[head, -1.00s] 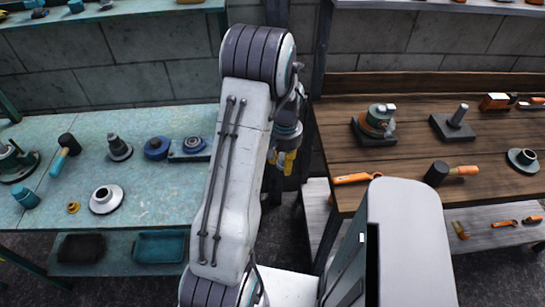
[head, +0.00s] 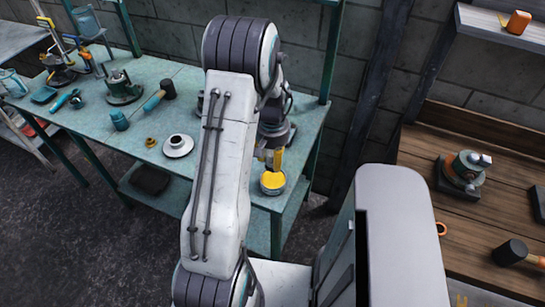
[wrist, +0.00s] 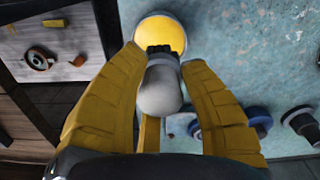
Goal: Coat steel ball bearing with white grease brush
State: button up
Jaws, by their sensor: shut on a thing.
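My gripper (head: 272,160) points down over the right end of the teal bench. In the wrist view its yellow fingers (wrist: 160,100) are shut on the white grease brush (wrist: 161,90), whose pale rounded handle shows between them. The brush's dark tip overlaps the near edge of a round tin with yellow contents (wrist: 160,32); I cannot tell whether it touches. The tin also shows in the head view (head: 272,184), just below my gripper. A blue ring-shaped part on a pale block (wrist: 190,129), possibly the ball bearing, is partly hidden by the right finger. My arm hides it in the head view.
Another blue part (wrist: 258,119) lies farther right in the wrist view. A wooden bench (head: 430,165) with a pump is at right. Dark floor lies between.

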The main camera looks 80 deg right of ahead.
aim_at(273, 179)
jog(key=shift+s+d+f, duration=0.1)
jog(key=shift+f, duration=1.15)
jog(key=shift+f+b, duration=1.3)
jog(key=shift+f, duration=0.45)
jog(key=shift+f+b, duration=0.55)
jog(key=shift+b, duration=0.1)
dwell(0.9)
jog(key=shift+r, duration=0.1)
jog(key=shift+r+p, duration=2.2)
jog(key=shift+r, duration=1.25)
